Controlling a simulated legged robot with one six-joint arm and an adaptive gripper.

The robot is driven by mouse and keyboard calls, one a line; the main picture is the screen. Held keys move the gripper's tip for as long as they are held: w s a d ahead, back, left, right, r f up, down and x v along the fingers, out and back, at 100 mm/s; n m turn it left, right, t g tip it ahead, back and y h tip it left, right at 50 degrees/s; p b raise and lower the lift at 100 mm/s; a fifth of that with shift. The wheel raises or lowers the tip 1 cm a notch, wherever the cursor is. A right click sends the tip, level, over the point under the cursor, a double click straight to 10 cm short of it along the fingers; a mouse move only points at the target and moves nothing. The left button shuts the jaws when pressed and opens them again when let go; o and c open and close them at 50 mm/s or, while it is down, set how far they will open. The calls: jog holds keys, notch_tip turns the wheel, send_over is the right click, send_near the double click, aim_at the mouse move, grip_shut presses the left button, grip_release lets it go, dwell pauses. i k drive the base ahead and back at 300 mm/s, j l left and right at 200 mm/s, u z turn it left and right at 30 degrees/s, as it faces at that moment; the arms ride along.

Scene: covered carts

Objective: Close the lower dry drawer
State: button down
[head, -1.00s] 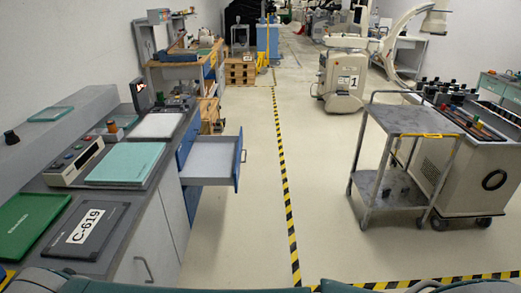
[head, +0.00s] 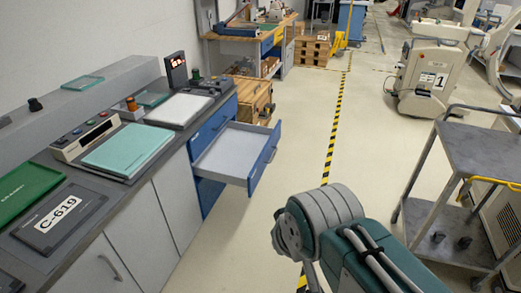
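An open drawer (head: 228,158) with a blue front (head: 264,158) and a pale grey inside sticks out from the blue drawer unit (head: 208,133) at the far end of the grey counter. It looks empty. Another blue front shows above it, flush with the unit, and blue panelling shows below it. I cannot tell from here which drawer is the dry one. My arm, green and grey, shows at the lower middle right, to the right of and nearer than the drawer. My gripper is outside the picture.
The counter (head: 150,180) along the left holds a green board (head: 25,190), a panel marked C-619 (head: 60,212) and a control box (head: 85,137). A grey cart (head: 470,160) stands at the right. The floor along the striped line (head: 341,115) is clear.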

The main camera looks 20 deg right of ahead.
aim_at(240, 153)
jog(key=k+l+z, duration=0.15)
jog(key=l, duration=0.3)
jog(key=l+z, duration=0.15)
jog(key=l, duration=0.3)
jog(key=i+j, duration=0.2)
jog(key=i, duration=0.3)
jog(key=i+j, duration=0.2)
jog(key=i, duration=0.3)
jog(key=i+j+u, duration=0.1)
jog(key=i, duration=0.35)
jog(key=i+j, duration=0.25)
jog(key=i, duration=0.25)
